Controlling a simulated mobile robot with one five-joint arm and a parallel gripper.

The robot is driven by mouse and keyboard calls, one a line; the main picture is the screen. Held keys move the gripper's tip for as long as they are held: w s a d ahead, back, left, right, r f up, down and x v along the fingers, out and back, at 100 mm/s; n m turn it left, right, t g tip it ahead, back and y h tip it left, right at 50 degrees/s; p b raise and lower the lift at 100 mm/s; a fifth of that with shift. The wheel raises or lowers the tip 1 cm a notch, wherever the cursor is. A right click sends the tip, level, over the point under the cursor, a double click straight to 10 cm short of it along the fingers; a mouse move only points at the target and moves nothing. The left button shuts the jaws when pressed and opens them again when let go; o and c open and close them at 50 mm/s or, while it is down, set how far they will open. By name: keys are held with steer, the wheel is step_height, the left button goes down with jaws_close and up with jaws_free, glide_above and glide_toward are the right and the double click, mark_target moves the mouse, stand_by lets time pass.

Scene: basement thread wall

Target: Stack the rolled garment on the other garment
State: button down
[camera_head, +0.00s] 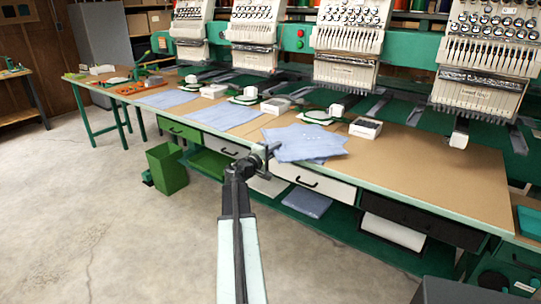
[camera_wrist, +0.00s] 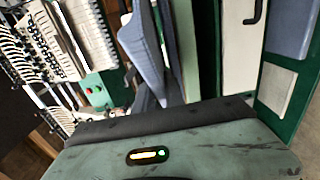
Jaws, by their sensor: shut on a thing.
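A light blue garment (camera_head: 308,142) lies at the table's front edge, its outline uneven, as if of overlapping layers. I cannot tell whether it is one piece or two, and no clear roll shows. My gripper (camera_head: 269,151) is at its near left corner, shut on the blue cloth. In the wrist view the blue cloth (camera_wrist: 143,48) rises beyond my gripper's dark edge; the fingertips are hidden there. Two more flat blue garments lie further left on the table, one in the middle (camera_head: 222,116) and one at the far left (camera_head: 168,98).
A row of embroidery machines (camera_head: 348,40) stands behind the brown worktop (camera_head: 430,165). A white box (camera_head: 365,127) and a green-and-white hoop (camera_head: 318,116) sit behind the garment. Drawers (camera_head: 315,183) are below the edge. A green bin (camera_head: 167,168) stands on the floor at left.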

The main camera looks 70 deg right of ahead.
steer(key=shift+w+a+f, duration=0.1)
steer(key=shift+w+f, duration=0.15)
steer(key=shift+f, duration=0.25)
steer(key=c, duration=1.4)
jaws_free()
steer(key=v, duration=1.2)
